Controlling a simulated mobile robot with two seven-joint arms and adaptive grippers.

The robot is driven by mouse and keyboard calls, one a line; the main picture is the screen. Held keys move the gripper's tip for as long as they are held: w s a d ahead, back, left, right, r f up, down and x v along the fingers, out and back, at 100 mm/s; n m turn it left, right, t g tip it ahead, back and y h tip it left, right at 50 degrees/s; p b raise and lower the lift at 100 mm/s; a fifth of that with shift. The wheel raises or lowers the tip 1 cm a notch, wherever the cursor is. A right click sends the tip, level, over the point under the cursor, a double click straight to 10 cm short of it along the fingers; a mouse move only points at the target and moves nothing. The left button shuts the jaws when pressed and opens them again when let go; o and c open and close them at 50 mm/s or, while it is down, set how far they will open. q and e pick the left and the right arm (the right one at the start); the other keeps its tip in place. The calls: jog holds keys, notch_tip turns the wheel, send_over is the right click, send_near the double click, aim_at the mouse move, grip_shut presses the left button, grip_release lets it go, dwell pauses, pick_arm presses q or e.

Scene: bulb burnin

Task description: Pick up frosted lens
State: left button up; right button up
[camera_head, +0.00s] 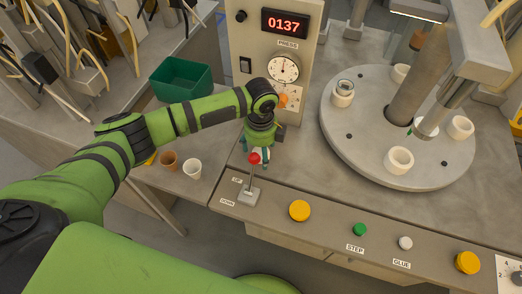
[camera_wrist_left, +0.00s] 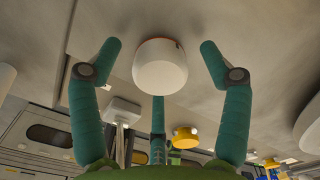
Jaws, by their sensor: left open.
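A white rounded, cup-like piece (camera_wrist_left: 160,68), which looks like the frosted lens, sits on the grey bench surface in the left wrist view. My left gripper (camera_wrist_left: 158,55) has its teal fingers spread apart around it, with gaps showing on both sides, so it is not gripped. In the head view my left gripper (camera_head: 261,151) points down at the bench in front of the press panel, partly behind a red lever knob. The white piece is hidden there by the gripper and arm. My right gripper is not in view.
The red-knobbed lever (camera_head: 254,159) stands close in front of the gripper. The press panel (camera_head: 245,65) rises behind. A round turntable (camera_head: 345,140) with white cups is at right. A green bin (camera_head: 181,78), a brown cup (camera_head: 168,161) and a white cup (camera_head: 192,168) are at left.

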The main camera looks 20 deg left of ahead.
pick_arm(q)
jog(key=c, duration=0.8)
jog(key=shift+c, duration=0.2)
